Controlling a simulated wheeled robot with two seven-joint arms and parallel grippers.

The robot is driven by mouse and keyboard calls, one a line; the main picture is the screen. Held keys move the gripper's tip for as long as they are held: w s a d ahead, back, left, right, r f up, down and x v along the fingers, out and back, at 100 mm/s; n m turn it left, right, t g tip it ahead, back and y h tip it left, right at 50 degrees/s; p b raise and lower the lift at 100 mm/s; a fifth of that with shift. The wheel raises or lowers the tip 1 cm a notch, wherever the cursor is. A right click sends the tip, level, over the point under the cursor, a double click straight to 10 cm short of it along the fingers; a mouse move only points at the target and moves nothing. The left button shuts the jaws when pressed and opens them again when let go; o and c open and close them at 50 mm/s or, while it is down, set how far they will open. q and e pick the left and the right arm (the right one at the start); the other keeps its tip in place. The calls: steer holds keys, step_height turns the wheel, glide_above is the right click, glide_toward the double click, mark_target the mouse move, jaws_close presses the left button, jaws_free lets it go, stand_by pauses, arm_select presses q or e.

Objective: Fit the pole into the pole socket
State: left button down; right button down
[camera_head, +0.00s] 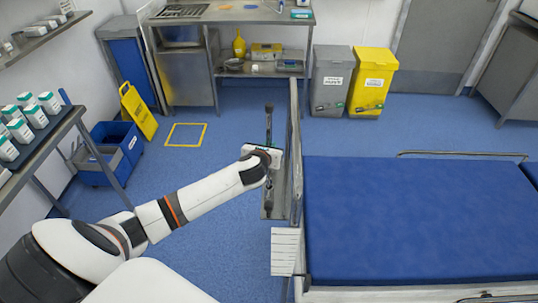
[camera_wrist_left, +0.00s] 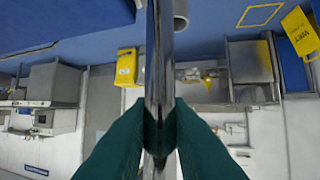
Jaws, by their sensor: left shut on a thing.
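The pole (camera_wrist_left: 160,60) is a shiny metal rod that runs upright through the middle of the left wrist view. My left gripper (camera_wrist_left: 160,125) is shut on it, with a green fingertip on each side. In the head view my left gripper (camera_head: 266,157) is beside the bed's left edge, and a thin bar with dark ends (camera_head: 269,122), which looks like the pole's top, sticks out beyond it. A grey round tube end (camera_wrist_left: 181,14) shows beside the pole in the wrist view, possibly the pole socket. The pole's lower end is not visible. My right gripper is out of view.
The blue bed (camera_head: 415,215) with its upright side rail (camera_head: 295,150) is just right of my left gripper. A shelf of boxes (camera_head: 30,140) stands at left. A yellow floor sign (camera_head: 139,112), grey bin (camera_head: 331,80) and yellow bin (camera_head: 371,82) stand behind.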

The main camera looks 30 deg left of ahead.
arm_select(q)
steer(key=shift+f, duration=1.7)
steer(key=shift+f, duration=0.15)
steer(key=c, duration=1.4)
jaws_free()
steer(key=shift+o, duration=0.2)
